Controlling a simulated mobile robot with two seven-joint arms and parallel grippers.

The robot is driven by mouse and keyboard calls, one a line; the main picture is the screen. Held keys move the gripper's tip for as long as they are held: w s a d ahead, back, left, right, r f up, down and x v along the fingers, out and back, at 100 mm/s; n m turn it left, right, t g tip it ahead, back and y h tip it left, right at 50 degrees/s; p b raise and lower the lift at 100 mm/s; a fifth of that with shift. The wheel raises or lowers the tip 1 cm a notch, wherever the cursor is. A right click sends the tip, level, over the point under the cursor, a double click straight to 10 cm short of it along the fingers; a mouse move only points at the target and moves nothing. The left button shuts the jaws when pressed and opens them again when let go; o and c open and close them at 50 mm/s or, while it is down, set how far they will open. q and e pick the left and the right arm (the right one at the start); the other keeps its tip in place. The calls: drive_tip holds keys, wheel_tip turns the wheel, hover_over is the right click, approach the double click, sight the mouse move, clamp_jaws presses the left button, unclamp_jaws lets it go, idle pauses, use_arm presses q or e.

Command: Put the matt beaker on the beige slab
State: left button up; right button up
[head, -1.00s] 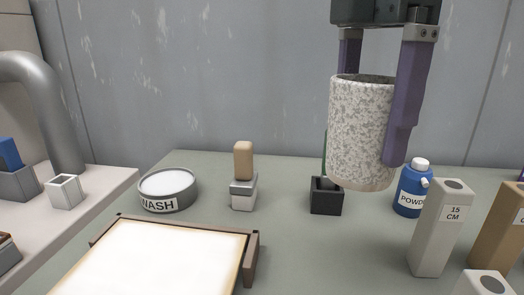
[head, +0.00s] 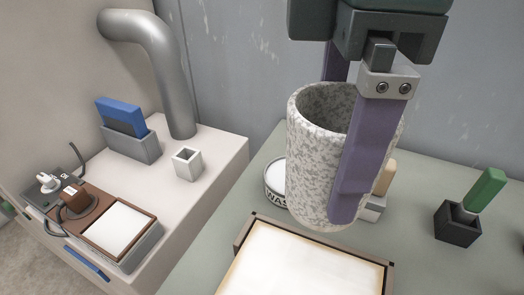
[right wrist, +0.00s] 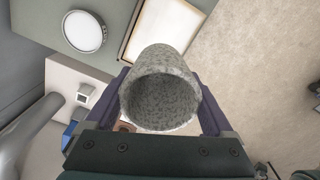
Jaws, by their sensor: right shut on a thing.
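The matt beaker (head: 312,165) is a tall grey-white speckled cup, upright, with its open mouth up. My right gripper (head: 340,160) is shut on it, one purple finger on each side; the far finger is mostly hidden behind it. The beaker is held up in the air, in the head view just above and behind the pale beige slab (head: 305,268), which lies in a dark wooden frame. In the right wrist view the beaker (right wrist: 160,98) sits between both fingers, and the slab (right wrist: 165,30) shows beyond it. My left gripper is not in view.
A round WASH bowl (head: 275,180) and a small block with a tan top stand behind the beaker, partly hidden. A black holder (head: 457,224) with a green piece stands right. On the left bench are a pipe (head: 165,70), a white cup (head: 187,164) and a brown-framed device (head: 115,230).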

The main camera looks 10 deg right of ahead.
drive_tip(key=f+b, duration=0.1)
drive_tip(key=f, duration=0.5)
drive_tip(key=f+b, duration=0.1)
drive_tip(key=f, duration=0.5)
drive_tip(key=f+b, duration=0.1)
drive_tip(key=f, duration=0.5)
drive_tip(key=shift+s+d+f, duration=0.15)
drive_tip(key=shift+s+f, duration=0.1)
drive_tip(key=shift+f, duration=0.4)
drive_tip(key=shift+f, duration=0.1)
drive_tip(key=o, duration=1.5)
drive_tip(key=shift+c, duration=0.2)
drive_tip(key=shift+r+p, duration=1)
drive_tip(key=shift+r, duration=5.15)
